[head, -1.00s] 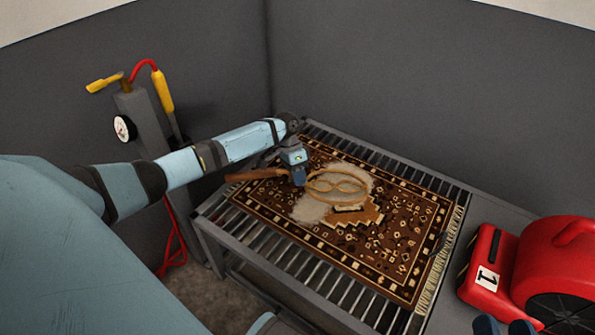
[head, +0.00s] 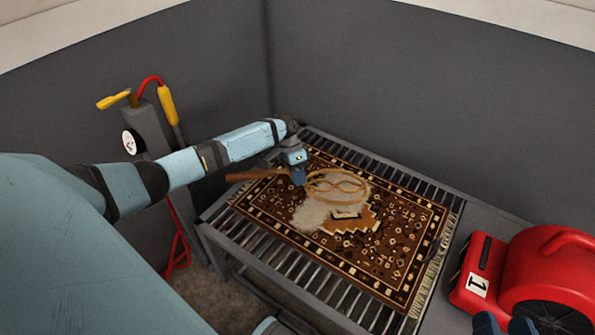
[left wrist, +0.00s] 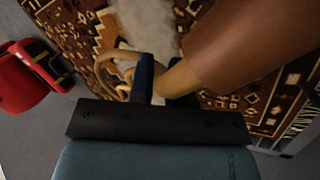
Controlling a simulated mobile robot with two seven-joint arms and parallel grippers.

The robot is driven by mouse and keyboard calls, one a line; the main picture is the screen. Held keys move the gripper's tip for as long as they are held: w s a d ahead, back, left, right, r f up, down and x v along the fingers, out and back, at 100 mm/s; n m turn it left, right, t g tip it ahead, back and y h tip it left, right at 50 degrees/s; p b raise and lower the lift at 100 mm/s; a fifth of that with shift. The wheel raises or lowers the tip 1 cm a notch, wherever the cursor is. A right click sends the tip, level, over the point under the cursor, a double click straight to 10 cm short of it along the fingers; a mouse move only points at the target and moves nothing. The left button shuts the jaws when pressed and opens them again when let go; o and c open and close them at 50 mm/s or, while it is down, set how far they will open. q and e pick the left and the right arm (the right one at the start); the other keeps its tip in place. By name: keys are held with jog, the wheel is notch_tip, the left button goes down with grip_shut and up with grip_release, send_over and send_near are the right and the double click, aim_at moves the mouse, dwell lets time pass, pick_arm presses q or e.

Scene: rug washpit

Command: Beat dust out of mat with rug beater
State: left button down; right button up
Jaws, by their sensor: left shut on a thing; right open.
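The patterned brown mat (head: 395,240) lies flat on a slatted grey rack, with a pale dust patch (head: 312,214) near its upper left part. My left gripper (head: 298,177) is shut on the rug beater, whose brown handle (head: 250,174) points left and whose looped tan head (head: 340,197) is over the dust patch. I cannot tell whether the head touches the mat. The left wrist view shows the thick handle (left wrist: 255,40) close up and part of the loop (left wrist: 112,72) beyond the fingers. My right gripper (head: 504,326) is open and empty at the bottom edge, partly cut off.
A red blower (head: 555,265) marked 1 stands right of the mat on a grey surface. A grey post (head: 150,115) with a gauge, yellow handles and red hose stands at the left. Grey walls close off the back. Bare rack slats (head: 270,250) show along the mat's front.

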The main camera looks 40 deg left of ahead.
pick_arm(q)
jog(key=shift+f, duration=0.1)
notch_tip(320, 180, down, 5)
jog(key=b, duration=0.2)
jog(key=shift+f+b, duration=0.1)
jog(key=shift+b, duration=0.25)
notch_tip(320, 180, up, 4)
jog(key=p, duration=0.5)
notch_tip(320, 180, down, 5)
jog(key=b, duration=0.3)
notch_tip(320, 180, up, 4)
jog(key=p, duration=0.4)
jog(key=shift+r+p, duration=0.25)
jog(key=shift+p, duration=0.15)
jog(key=shift+f, duration=0.1)
jog(key=shift+f, duration=0.1)
